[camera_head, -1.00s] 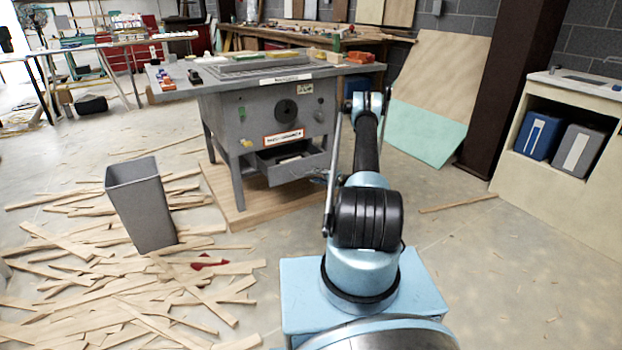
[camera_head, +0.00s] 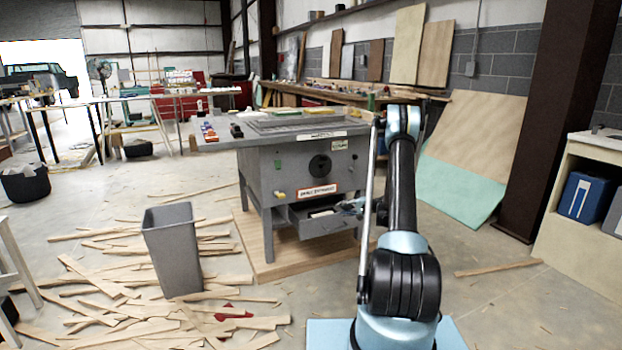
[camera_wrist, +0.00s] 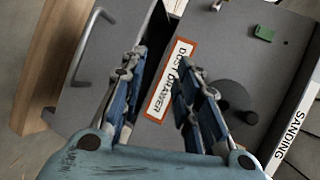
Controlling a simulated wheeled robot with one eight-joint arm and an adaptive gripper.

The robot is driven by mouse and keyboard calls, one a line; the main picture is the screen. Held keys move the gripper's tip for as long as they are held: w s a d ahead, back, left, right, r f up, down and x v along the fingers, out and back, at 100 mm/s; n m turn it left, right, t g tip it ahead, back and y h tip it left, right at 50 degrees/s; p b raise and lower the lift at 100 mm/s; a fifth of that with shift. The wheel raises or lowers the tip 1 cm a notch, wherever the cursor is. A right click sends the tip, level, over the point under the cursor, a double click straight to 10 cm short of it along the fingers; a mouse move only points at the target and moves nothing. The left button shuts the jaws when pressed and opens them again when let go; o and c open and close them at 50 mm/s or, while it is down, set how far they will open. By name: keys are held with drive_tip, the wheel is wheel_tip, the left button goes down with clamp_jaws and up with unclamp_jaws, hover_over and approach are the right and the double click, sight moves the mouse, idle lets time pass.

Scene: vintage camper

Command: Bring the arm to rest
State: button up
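My arm reaches forward from the bottom of the head view toward a grey sanding cabinet (camera_head: 290,180). Its dust drawer (camera_head: 325,222) stands partly pulled out, with something pale inside. My gripper shows small beside the drawer's right side in the head view (camera_head: 350,206), partly hidden by my arm. In the wrist view my gripper (camera_wrist: 158,72) is open, its two fingers apart with nothing between them. The "DUST DRAWER" label (camera_wrist: 169,80) shows between the fingers. The drawer front with its handle (camera_wrist: 85,45) is at the left. I cannot tell whether a finger touches anything.
A grey bin (camera_head: 172,250) stands left of the cabinet among scattered wood strips (camera_head: 110,325). A leaning panel (camera_head: 470,150), a dark column (camera_head: 560,110) and a shelf unit with a blue container (camera_head: 582,197) are at the right. The floor right of my arm is mostly clear.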

drive_tip(key=s+a+r+n+g+h, duration=0.1)
drive_tip(key=s+a+r+n+g, duration=0.1)
drive_tip(key=s+r, duration=0.7)
drive_tip(key=s+a+r+n+g+h, duration=0.1)
drive_tip(key=s+a+r+h, duration=0.1)
drive_tip(key=s+r, duration=0.65)
drive_tip(key=s+r+n+g+h, duration=0.1)
drive_tip(key=s+r, duration=0.4)
drive_tip(key=s, duration=0.3)
drive_tip(key=s+r+n+g+h, duration=0.1)
drive_tip(key=s+r, duration=0.3)
drive_tip(key=s, duration=0.4)
drive_tip(key=s+d+f+n+h, duration=0.1)
drive_tip(key=s+d+f, duration=0.1)
drive_tip(key=s, duration=0.8)
drive_tip(key=s+d+f+g+h, duration=0.1)
drive_tip(key=s+d+f+h, duration=0.1)
drive_tip(key=s, duration=0.8)
drive_tip(key=s+d+f+n+h, duration=0.1)
drive_tip(key=s+d+f+h, duration=0.1)
drive_tip(key=s, duration=0.8)
drive_tip(key=shift+s+f+n+g, duration=0.3)
drive_tip(key=shift+s+f, duration=0.05)
drive_tip(key=shift+f, duration=0.1)
